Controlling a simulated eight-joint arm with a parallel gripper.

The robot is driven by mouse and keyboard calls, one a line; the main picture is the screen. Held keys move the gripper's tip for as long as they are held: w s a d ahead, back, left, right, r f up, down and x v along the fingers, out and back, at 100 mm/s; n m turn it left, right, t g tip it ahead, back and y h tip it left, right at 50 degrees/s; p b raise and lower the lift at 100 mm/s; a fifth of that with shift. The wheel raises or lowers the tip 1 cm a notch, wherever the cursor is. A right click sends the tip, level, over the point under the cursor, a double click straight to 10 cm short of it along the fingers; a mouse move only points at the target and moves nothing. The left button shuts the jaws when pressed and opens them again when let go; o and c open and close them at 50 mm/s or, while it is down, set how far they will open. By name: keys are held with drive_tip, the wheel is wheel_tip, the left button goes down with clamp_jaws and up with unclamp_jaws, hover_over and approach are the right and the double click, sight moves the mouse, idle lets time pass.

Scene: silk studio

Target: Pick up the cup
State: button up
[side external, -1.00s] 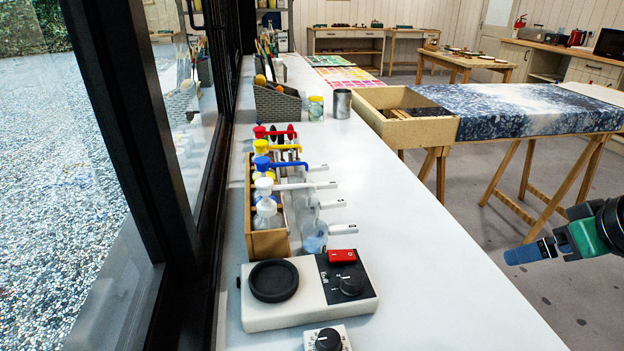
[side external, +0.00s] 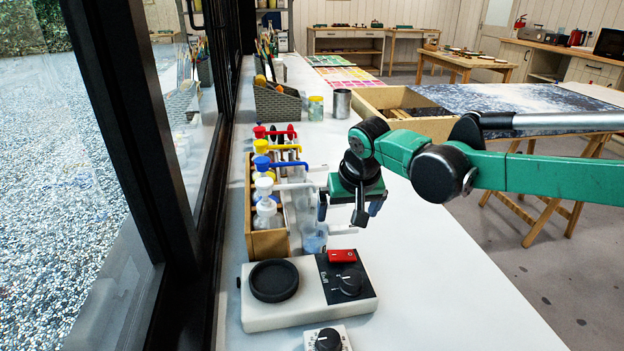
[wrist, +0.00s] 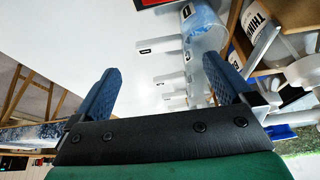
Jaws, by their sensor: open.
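A clear cup with a bluish tint (side external: 314,240) stands on the white counter beside the wooden bottle rack, behind the red-switched device. In the wrist view this cup (wrist: 203,28) shows at the top right, with a pale handle marked with a dark letter pointing left. Several more pale labelled handles line up behind it. A metal cup (side external: 342,103) stands farther back on the counter. My gripper (side external: 348,206) hangs over the counter, just right of the cups, fingers pointing down. In the wrist view my gripper (wrist: 166,82) is open, with nothing between its blue fingers.
The wooden rack (side external: 268,242) holds pump bottles with coloured tops, close to the cups. The white device (side external: 310,312) with a black disc and knob lies in front. A woven basket (side external: 277,104) and a jar (side external: 316,108) stand behind. The counter's right side is clear.

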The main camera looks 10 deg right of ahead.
sight(342, 227)
drive_tip(key=shift+x, duration=2.9)
drive_tip(key=shift+a, duration=0.1)
drive_tip(key=shift+c, duration=0.2)
drive_tip(key=c, duration=1)
drive_tip(key=shift+c, duration=0.2)
